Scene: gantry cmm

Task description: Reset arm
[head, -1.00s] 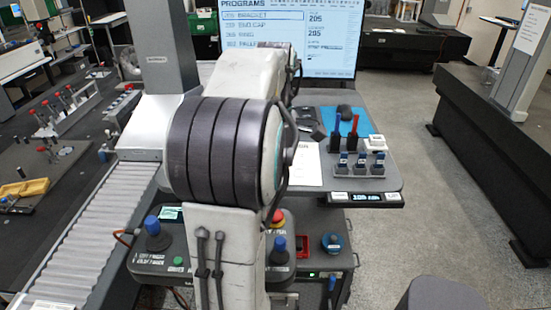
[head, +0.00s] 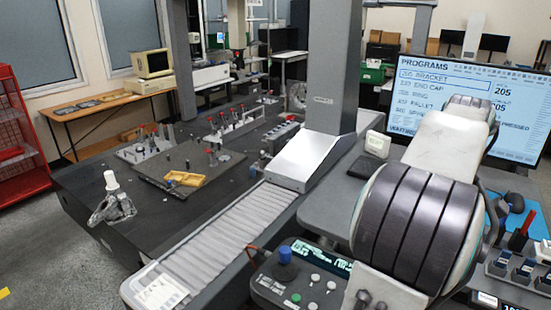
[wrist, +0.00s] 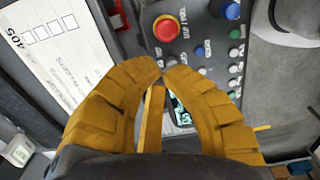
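My arm (head: 415,225) rises at the right of the head view, its dark ribbed joint in front and a pale link reaching toward the screen. My gripper is hidden there. In the wrist view my gripper (wrist: 164,67) shows two yellow fingers whose tips come together, with no object seen between the tips. A thin yellow bar (wrist: 152,118) lies between the fingers lower down; I cannot tell whether it is part of the gripper. The fingers hang over a grey control panel (wrist: 205,28) with a red stop button (wrist: 167,28).
A printed sheet (wrist: 48,45) lies left of the fingers. A programs screen (head: 470,105) stands behind my arm. A dark machine table (head: 90,190) fills the left; open floor (head: 50,270) shows at lower left.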

